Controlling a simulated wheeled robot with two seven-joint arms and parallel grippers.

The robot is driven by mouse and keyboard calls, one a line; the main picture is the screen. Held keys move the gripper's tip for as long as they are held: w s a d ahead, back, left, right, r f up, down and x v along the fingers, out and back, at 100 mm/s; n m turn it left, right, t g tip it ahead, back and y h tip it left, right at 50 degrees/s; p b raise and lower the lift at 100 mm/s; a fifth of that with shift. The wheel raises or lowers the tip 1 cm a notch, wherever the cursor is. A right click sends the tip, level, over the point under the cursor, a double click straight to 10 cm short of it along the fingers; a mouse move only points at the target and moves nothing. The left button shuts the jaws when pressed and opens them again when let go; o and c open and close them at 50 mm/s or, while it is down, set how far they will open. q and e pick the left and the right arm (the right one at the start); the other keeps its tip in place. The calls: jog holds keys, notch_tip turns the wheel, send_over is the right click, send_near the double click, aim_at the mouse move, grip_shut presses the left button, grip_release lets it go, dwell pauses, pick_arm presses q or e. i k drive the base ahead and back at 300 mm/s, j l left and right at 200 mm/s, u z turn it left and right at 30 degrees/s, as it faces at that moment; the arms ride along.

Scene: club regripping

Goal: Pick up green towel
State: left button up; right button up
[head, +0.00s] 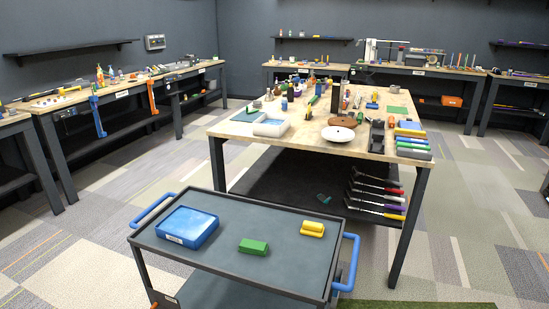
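A green folded-looking block (253,246) lies on the cart's top tray, right of a blue box and left of a yellow block. A thin flat green piece (398,110) lies on the wooden workbench towards its right rear. A greenish flat sheet (246,116) lies near the bench's left edge. A small dark green item (324,198) rests on the bench's lower shelf. I cannot tell for sure which of these is the green towel. Neither of my grippers is in view.
The cart (204,262) with blue handles stands in front, carrying the blue box (188,226) and yellow block (312,229). The workbench (310,136) behind is crowded with tools and bottles. Clubs (376,200) stick out below it. Carpet is clear at left and right.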

aim_at(248, 246)
jog(key=i+j+z, duration=0.1)
jog(key=j+z, duration=0.15)
jog(key=z, duration=0.2)
jog(key=i+j+z, duration=0.1)
jog(key=j+z, duration=0.15)
jog(key=z, duration=0.2)
jog(key=i+j+z, duration=0.15)
jog(key=j, duration=0.7)
jog(key=j+z, duration=0.15)
jog(key=j, duration=0.7)
